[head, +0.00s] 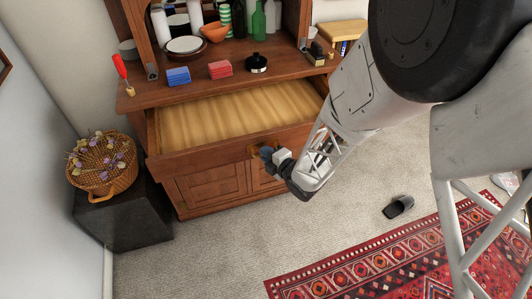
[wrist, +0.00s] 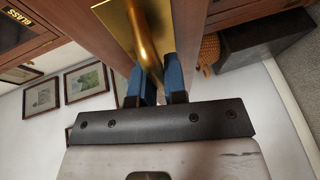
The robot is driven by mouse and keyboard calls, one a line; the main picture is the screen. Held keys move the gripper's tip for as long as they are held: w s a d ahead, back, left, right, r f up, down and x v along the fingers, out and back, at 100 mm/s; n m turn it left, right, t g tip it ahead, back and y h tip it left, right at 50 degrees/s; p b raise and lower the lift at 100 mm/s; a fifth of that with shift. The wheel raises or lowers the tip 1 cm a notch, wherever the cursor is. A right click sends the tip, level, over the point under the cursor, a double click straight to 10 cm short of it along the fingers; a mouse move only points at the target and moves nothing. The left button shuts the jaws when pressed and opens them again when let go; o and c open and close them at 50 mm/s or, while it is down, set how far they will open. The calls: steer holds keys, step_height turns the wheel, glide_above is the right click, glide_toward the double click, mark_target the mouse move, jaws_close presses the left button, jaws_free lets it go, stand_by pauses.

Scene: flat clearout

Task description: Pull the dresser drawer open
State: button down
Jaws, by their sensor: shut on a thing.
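The wooden dresser (head: 220,188) stands against the wall, with its wide top drawer (head: 225,115) pulled out. The drawer's pale inside shows in the head view and looks empty. My gripper (head: 268,154) is at the drawer front, right of its middle. In the wrist view, the blue fingers of my gripper (wrist: 153,88) are shut on the brass handle (wrist: 148,50), one on each side of it. The part of the handle between the fingers is partly hidden.
A blue box (head: 178,76), a red box (head: 220,69) and a black-lidded jar (head: 256,63) stand on the dresser top. A dark stand (head: 125,215) bears a flower basket (head: 103,165) at left. A black shoe (head: 398,207) and red rug (head: 385,262) lie on the floor.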

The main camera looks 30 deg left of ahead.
steer(key=c, duration=1.2)
jaws_free()
steer(key=shift+d, duration=0.1)
steer(key=shift+v, duration=3.85)
